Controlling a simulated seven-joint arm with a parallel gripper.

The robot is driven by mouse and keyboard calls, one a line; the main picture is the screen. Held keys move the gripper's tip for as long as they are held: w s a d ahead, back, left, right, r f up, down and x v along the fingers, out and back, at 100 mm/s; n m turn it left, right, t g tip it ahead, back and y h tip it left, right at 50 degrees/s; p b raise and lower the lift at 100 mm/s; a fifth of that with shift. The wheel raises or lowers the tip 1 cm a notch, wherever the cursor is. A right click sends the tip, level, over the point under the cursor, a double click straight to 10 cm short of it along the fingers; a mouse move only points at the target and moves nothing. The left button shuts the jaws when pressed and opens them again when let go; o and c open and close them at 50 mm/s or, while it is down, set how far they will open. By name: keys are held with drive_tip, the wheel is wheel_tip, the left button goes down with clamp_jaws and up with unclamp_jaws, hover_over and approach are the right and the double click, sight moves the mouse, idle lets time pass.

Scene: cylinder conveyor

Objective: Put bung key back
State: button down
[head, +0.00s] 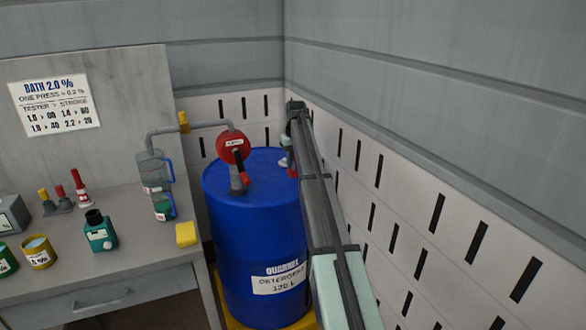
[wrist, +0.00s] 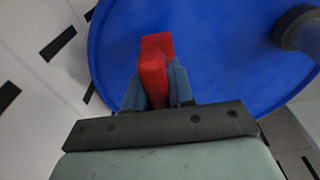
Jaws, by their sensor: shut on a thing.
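The bung key (wrist: 153,68) is red and shows between my fingers in the wrist view. My gripper (wrist: 162,88) is shut on it, over the top of the blue drum (wrist: 205,50). In the head view the blue drum (head: 250,225) stands in the corner, and my gripper (head: 288,158) is at the right side of its top, largely hidden by my arm. A little red of the key (head: 293,172) shows there. I cannot tell whether the key touches the drum top. The key's storage place cannot be made out.
A red hand pump (head: 232,148) stands on the drum, its pipe running left to a clear jug (head: 155,170). A grey bench (head: 110,270) at left holds several bottles, cups and a yellow sponge (head: 187,234). Slotted wall panels (head: 405,215) stand close at the right.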

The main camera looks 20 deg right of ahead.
sight(293, 169)
drive_tip(key=shift+f, duration=1.7)
drive_tip(key=shift+f, duration=0.1)
drive_tip(key=c, duration=1)
unclamp_jaws()
drive_tip(key=shift+o, duration=0.2)
drive_tip(key=r, duration=0.4)
drive_tip(key=s+r, duration=0.1)
drive_tip(key=r, duration=0.7)
drive_tip(key=shift+s+r, duration=0.1)
drive_tip(key=shift+s, duration=0.1)
